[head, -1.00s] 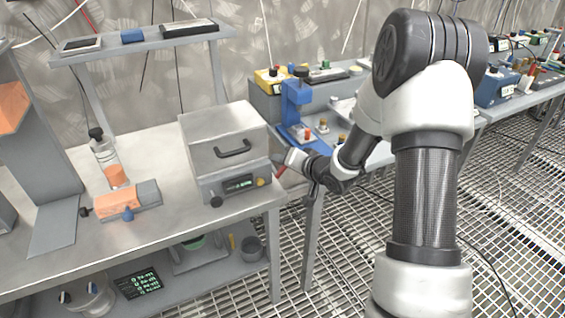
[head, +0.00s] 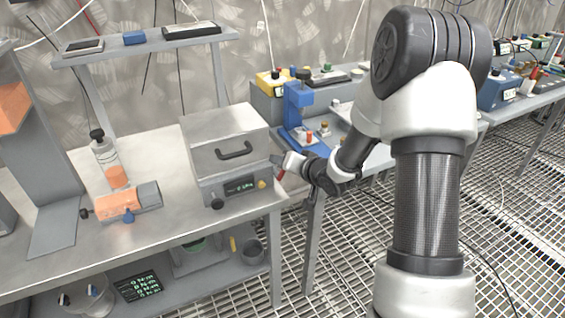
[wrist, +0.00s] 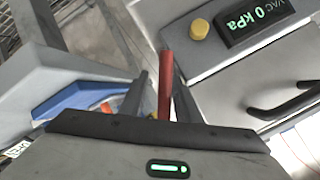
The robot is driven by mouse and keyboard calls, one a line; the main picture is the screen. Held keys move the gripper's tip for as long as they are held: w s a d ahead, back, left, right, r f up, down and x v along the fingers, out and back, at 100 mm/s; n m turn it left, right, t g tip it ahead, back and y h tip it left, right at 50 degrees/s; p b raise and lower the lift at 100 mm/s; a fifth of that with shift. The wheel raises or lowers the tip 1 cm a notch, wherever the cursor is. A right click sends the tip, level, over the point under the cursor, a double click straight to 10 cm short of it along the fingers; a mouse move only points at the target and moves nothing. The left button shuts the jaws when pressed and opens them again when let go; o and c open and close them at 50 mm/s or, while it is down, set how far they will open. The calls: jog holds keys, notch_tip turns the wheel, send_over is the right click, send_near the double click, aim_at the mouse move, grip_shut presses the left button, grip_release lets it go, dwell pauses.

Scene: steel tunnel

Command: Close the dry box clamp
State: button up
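The dry box (head: 222,135) is a grey box with a black handle and a lid that looks shut, on the steel bench. Its front panel has a lit display, reading 0 kPa in the wrist view (wrist: 260,20), and a yellow knob (wrist: 198,29). The red clamp lever (wrist: 165,85) is at the box's right side; in the head view only a small red part (head: 280,174) shows. My gripper (head: 282,168) is at this side. In the wrist view my gripper's dark fingers (wrist: 160,92) stand apart on either side of the red lever, with a gap visible.
A blue press-like stand (head: 296,108) is on the bench behind my gripper. A gap over the grated floor separates the benches.

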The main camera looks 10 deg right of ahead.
jog(key=shift+a, duration=0.1)
jog(key=p+v, duration=0.4)
jog(key=v, duration=1.3)
jog(key=shift+s, duration=0.2)
jog(key=shift+c, duration=0.4)
